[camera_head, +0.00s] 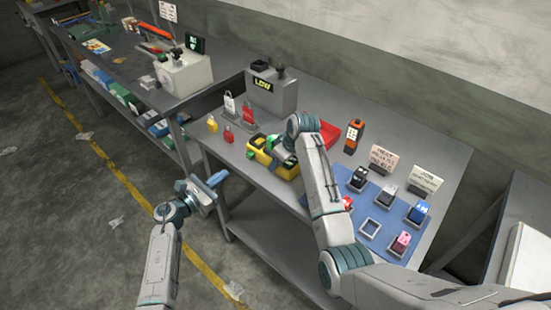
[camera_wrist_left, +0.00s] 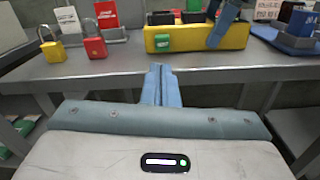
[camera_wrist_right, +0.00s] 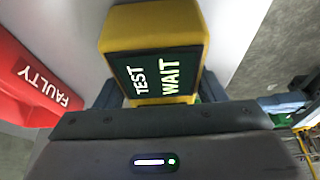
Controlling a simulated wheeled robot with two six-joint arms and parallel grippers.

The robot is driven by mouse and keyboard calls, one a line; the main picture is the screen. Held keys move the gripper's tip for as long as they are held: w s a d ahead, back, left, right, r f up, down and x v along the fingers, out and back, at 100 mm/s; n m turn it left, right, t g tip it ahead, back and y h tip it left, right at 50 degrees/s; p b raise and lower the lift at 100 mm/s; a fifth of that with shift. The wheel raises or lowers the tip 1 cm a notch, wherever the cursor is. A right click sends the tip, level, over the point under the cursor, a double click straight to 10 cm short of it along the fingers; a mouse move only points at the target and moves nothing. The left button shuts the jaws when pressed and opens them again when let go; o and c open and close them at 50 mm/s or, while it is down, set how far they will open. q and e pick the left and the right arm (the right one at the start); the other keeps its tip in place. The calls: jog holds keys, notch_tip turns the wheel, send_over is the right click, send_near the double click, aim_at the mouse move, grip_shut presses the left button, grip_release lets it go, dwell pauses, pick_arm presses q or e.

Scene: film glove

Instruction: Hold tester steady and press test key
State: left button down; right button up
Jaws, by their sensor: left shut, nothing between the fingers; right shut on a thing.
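The tester (camera_head: 261,157) is a yellow and black box on the bench, partly hidden by my right arm in the head view. It shows in the left wrist view (camera_wrist_left: 232,38) with a green block (camera_wrist_left: 162,42) on its front. In the right wrist view a yellow part of it (camera_wrist_right: 155,28) carries a dark screen (camera_wrist_right: 155,75) reading TEST and WAIT. My right gripper (camera_wrist_right: 157,92) is shut on the tester, fingers at its sides. My left gripper (camera_wrist_left: 162,84) is shut and empty, in front of the bench edge and apart from the tester. I cannot tell which part is the test key.
Yellow (camera_wrist_left: 51,46) and red (camera_wrist_left: 94,42) padlocks stand left of the tester. A red FAULTY bin (camera_wrist_right: 35,85) is close to my right gripper. A grey LOW box (camera_head: 271,93) stands behind. A blue mat (camera_head: 378,239) with several small blocks lies right.

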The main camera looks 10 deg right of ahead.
aim_at(250, 155)
pick_arm(q)
jog(key=w+a+r+n+t+y, duration=0.7)
jog(key=a+n+t+y, duration=0.1)
jog(key=n, duration=0.4)
jog(key=w+a+f+n+g+y, duration=0.25)
jog(key=a+n+y, duration=0.45)
jog(key=n, duration=0.5)
jog(key=s+d+f+n+g+h, duration=0.2)
jog(key=s+d+f+n+g, duration=0.15)
jog(key=n+g, duration=0.2)
jog(key=s+d+g+h, duration=0.6)
jog(key=s+d, duration=0.1)
jog(key=d, duration=0.3)
jog(key=shift+d+g+h, duration=0.3)
jog(key=shift+d, duration=0.1)
jog(key=shift+w, duration=0.1)
jog(key=shift+w+d, duration=1.4)
jog(key=shift+d, duration=0.3)
jog(key=shift+w+d, duration=1.35)
jog(key=shift+d, duration=0.3)
